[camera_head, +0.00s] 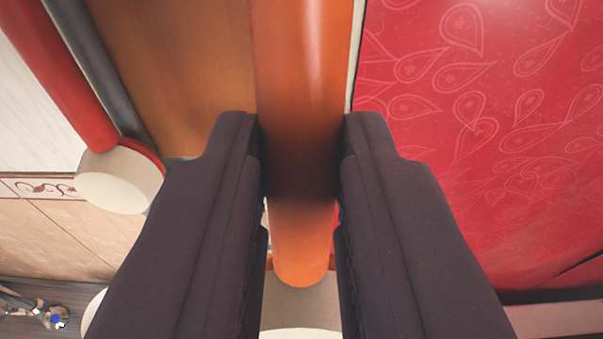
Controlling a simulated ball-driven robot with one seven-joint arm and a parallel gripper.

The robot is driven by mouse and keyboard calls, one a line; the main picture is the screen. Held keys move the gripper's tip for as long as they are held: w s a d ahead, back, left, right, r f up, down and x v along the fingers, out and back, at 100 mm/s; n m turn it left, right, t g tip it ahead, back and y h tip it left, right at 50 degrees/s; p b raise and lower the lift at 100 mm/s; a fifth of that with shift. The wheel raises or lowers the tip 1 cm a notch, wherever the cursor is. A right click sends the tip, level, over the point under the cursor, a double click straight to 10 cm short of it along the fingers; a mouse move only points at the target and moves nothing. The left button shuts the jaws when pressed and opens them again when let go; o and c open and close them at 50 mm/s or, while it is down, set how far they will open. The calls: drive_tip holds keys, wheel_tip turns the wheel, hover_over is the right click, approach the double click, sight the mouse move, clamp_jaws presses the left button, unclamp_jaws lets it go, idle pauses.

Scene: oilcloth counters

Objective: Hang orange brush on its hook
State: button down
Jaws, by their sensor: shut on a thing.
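The orange brush (302,60) shows as a smooth orange handle that runs down the middle of the view. Its rounded end (300,262) sticks out below the fingertips. My gripper (302,165) has its two dark fingers on either side of the handle and is shut on it. The brush's head is out of the picture at the top. I cannot make out a hook in this view.
A red patterned oilcloth (490,130) fills the right side. A brown wooden surface (185,60) lies left of the handle. A red cylinder (60,75), a dark grey bar (97,65) and a cream round piece (118,180) are at upper left, with beige tiles (50,240) below.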

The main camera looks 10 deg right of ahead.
drive_tip(key=shift+r+p+x, duration=0.15)
drive_tip(key=shift+p+x, duration=0.5)
drive_tip(key=shift+x, duration=0.4)
drive_tip(key=shift+r+p+x, duration=0.15)
drive_tip(key=shift+p+x, duration=0.5)
drive_tip(key=shift+x, duration=0.4)
drive_tip(key=b, duration=0.1)
drive_tip(key=w+f+b, duration=0.1)
drive_tip(key=shift+w+d+f+b, duration=0.15)
drive_tip(key=shift+w+d+b, duration=0.05)
drive_tip(key=shift+w+b, duration=0.1)
drive_tip(key=c, duration=0.9)
unclamp_jaws()
